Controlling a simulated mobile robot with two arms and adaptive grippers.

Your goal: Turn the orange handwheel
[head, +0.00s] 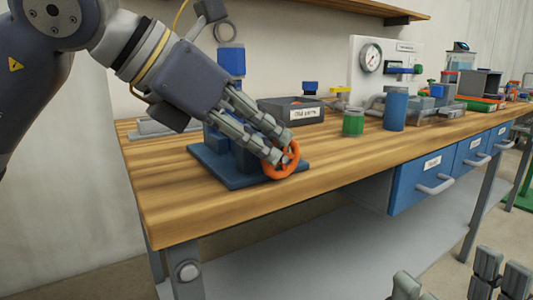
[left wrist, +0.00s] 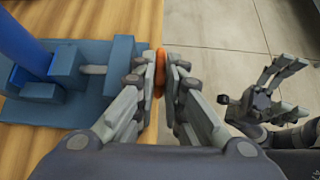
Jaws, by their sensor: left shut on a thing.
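The orange handwheel (head: 281,160) stands upright at the front edge of a blue valve base (head: 212,169) on the workbench. My left gripper (head: 283,149) reaches in from the upper left with its fingers closed on the wheel's rim. In the left wrist view the wheel (left wrist: 160,72) shows edge-on between the two fingertips, and the blue base (left wrist: 121,60) lies to its left. The fingers hide part of the wheel. My right gripper (head: 492,280) is low at the right, away from the bench, with its fingers apart and nothing seen between them.
A dark labelled bin (head: 291,109) stands behind the valve. A green container (head: 353,122) and a blue cylinder (head: 396,109) stand to the right, with a gauge panel (head: 371,58) behind. Blue drawers (head: 416,182) hang under the wooden benchtop (head: 178,213), which is clear in front.

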